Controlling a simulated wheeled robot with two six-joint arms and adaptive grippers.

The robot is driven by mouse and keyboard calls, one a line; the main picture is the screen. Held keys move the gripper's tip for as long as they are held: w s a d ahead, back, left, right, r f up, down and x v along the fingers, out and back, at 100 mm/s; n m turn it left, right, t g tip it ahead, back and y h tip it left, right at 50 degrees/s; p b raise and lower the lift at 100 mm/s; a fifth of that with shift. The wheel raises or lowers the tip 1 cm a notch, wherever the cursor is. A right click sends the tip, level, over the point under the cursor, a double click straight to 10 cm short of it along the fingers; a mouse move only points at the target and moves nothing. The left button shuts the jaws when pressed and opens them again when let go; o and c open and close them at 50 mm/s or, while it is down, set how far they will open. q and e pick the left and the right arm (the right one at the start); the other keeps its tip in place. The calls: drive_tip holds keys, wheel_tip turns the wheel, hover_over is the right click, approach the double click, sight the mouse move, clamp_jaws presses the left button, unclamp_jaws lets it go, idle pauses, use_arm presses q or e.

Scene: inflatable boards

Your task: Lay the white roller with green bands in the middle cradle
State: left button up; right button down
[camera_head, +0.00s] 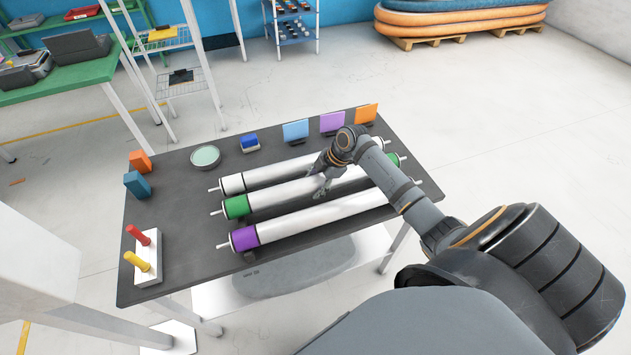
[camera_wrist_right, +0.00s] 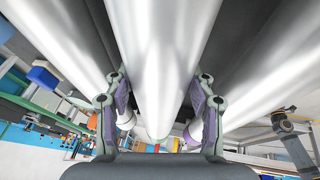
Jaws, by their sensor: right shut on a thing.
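The white roller with green bands (camera_head: 290,192) lies between two other rollers on the dark table in the head view, parallel to them. My right gripper (camera_head: 323,178) is above its middle, fingers down, shut on it. In the right wrist view the roller (camera_wrist_right: 157,50) runs between the two fingers of my right gripper (camera_wrist_right: 160,108). The middle cradle is hidden under the roller, so I cannot tell whether the roller touches it. My left gripper is not in view.
A plain white roller (camera_head: 270,174) lies behind, and a purple-banded roller (camera_head: 310,218) in front. The dark table (camera_head: 180,225) also bears a pegged white block (camera_head: 148,262), a round green-topped dish (camera_head: 205,157) and upright coloured panels (camera_head: 296,130). The table's left part has free room.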

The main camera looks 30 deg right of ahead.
drive_tip(key=shift+f+b, duration=0.45)
drive_tip(key=shift+f, duration=0.2)
drive_tip(key=shift+c, duration=2.3)
unclamp_jaws()
drive_tip(key=shift+r, duration=0.1)
drive_tip(key=shift+o, duration=0.3)
drive_tip(key=shift+s, duration=0.1)
drive_tip(key=v, duration=1)
drive_tip(key=shift+s+d+r, duration=0.1)
drive_tip(key=shift+d+r, duration=0.2)
drive_tip(key=shift+s+r, duration=0.1)
drive_tip(key=shift+r, duration=0.45)
